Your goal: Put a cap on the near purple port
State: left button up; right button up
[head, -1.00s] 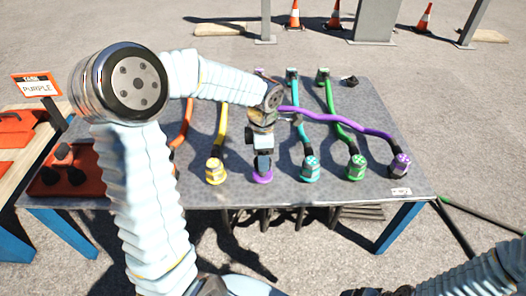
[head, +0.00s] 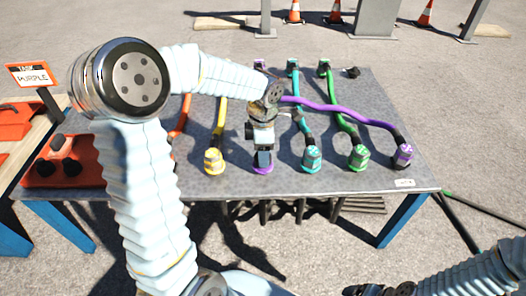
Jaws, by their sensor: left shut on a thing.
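The near purple port (head: 263,170) is a purple ring at the table's front edge, between the yellow plug (head: 213,160) and the teal plug (head: 312,158). My left gripper (head: 263,158) points down right over this port. It is shut on a small dark thing, probably a cap, mostly hidden by the fingers. I cannot tell whether that thing touches the port.
A red tray (head: 95,176) with dark round caps (head: 73,168) lies at the table's left. A small black thing (head: 352,72) lies at the back right.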

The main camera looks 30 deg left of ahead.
pick_arm(q)
jog(key=shift+f+b, duration=0.3)
jog(key=shift+f, duration=0.05)
jog(key=o, duration=1.3)
jog(key=shift+o, duration=0.2)
jog(key=shift+r, duration=0.25)
notch_tip(320, 180, up, 13)
jog(key=p, duration=0.2)
jog(key=shift+r, duration=0.2)
